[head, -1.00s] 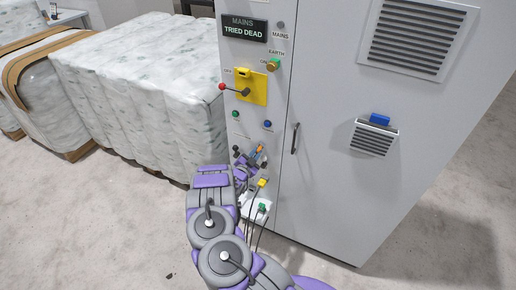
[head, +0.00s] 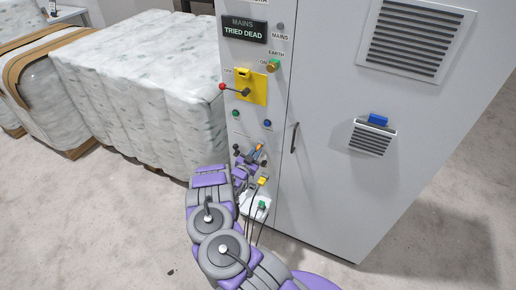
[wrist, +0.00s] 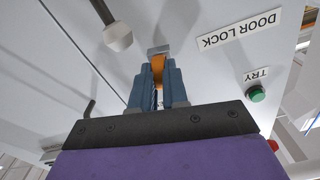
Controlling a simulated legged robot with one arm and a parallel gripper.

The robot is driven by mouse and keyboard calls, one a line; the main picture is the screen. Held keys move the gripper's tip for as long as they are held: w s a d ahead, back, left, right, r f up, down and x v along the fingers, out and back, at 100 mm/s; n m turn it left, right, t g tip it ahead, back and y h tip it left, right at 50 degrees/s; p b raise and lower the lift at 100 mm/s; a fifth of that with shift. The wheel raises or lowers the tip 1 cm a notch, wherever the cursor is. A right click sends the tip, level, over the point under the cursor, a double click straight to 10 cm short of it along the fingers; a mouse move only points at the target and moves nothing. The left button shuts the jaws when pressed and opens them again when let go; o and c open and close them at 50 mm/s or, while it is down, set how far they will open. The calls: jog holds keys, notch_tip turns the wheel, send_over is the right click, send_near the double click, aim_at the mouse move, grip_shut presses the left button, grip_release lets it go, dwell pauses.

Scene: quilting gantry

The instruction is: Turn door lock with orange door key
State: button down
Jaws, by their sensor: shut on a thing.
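The orange door key (wrist: 158,68) is between the fingers of my gripper (wrist: 157,75) in the wrist view, with its far end at a small grey metal lock (wrist: 158,50) on the cabinet face. How deep the key sits in the lock is hidden. The DOOR LOCK label (wrist: 241,28) is beside it and appears upside down. In the head view the orange key (head: 259,147) shows as a small patch at my gripper (head: 254,157), low on the cabinet's narrow panel. My gripper is shut on the key.
A green button (wrist: 257,94) is near the TRY label. Wrapped mattresses (head: 130,80) stand at left.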

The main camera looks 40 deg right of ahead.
jog(key=shift+s+d, duration=0.15)
jog(key=shift+n, duration=0.4)
jog(key=c, duration=1.4)
grip_release()
jog(key=o, duration=0.3)
jog(key=shift+d+f, duration=0.15)
jog(key=shift+o, duration=0.2)
jog(key=v, duration=1.7)
jog(key=shift+a, duration=0.2)
